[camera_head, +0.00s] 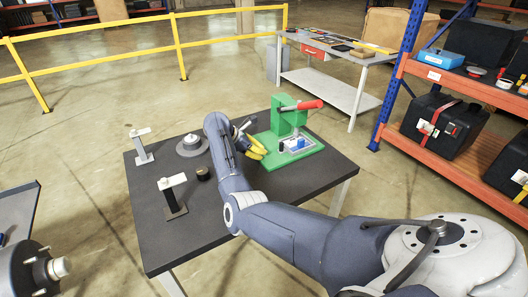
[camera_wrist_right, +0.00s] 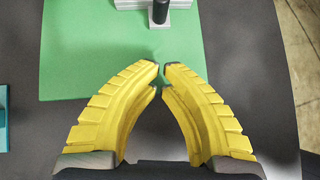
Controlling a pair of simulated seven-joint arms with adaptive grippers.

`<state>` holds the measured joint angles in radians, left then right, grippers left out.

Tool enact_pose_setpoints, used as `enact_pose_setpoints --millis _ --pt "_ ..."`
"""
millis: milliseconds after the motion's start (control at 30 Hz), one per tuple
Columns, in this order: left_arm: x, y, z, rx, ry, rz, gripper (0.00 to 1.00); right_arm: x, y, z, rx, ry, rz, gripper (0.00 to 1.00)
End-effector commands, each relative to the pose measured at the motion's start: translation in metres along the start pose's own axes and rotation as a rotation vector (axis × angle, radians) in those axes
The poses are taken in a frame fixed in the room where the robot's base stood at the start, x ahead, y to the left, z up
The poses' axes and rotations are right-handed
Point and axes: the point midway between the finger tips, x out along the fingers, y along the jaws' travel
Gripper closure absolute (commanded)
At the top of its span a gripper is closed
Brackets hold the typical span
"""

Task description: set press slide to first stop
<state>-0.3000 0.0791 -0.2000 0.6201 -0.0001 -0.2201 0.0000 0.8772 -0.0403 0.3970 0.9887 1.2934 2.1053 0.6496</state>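A green press (camera_head: 287,118) with a red-handled lever (camera_head: 308,105) stands on a green base plate at the far right of the dark table. A light grey slide piece (camera_head: 298,145) with a blue part (camera_head: 290,145) sits on the base, with a black upright knob (camera_head: 281,147) at its left. In the right wrist view, the black knob (camera_wrist_right: 160,11) stands at the top edge by the grey piece (camera_wrist_right: 136,4). My right gripper (camera_wrist_right: 161,72) is empty above the green base's edge (camera_wrist_right: 80,60), fingertips almost together, apart from the knob. My left gripper is out of view.
Two white-topped stands (camera_head: 142,146) (camera_head: 172,190), a round grey fixture (camera_head: 192,145) and a small dark cylinder (camera_head: 203,173) stand on the table's left half. The table (camera_head: 160,235) is bare at its front. An orange-and-blue shelf (camera_head: 440,140) stands at the right.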

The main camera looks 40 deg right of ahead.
Motion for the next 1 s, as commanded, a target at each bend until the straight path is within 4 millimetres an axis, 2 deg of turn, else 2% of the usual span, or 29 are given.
enact_pose_setpoints --millis 67,400,633,700,733,833,967,1000 --pt "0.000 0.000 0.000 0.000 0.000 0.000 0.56 -0.009 -0.001 -0.010 0.002 0.003 -0.002 1.00" --pt "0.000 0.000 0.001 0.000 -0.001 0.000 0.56 -0.072 -0.001 -0.008 0.004 0.002 -0.002 1.00" --pt "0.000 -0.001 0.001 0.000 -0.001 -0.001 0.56 -0.098 -0.001 -0.007 0.004 0.001 -0.002 1.00" --pt "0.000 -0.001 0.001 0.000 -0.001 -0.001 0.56 -0.102 -0.001 -0.007 0.003 0.001 -0.002 0.96" --pt "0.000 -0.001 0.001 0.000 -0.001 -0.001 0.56 -0.103 -0.001 -0.007 0.003 0.001 -0.003 1.00" --pt "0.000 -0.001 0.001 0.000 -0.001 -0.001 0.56 -0.099 -0.001 0.000 0.012 -0.009 -0.011 1.00" --pt "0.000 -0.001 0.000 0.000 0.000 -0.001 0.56 -0.081 0.001 0.030 0.051 -0.035 -0.025 1.00" --pt "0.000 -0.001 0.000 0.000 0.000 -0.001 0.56 -0.073 0.001 0.042 0.056 -0.039 -0.030 1.00"
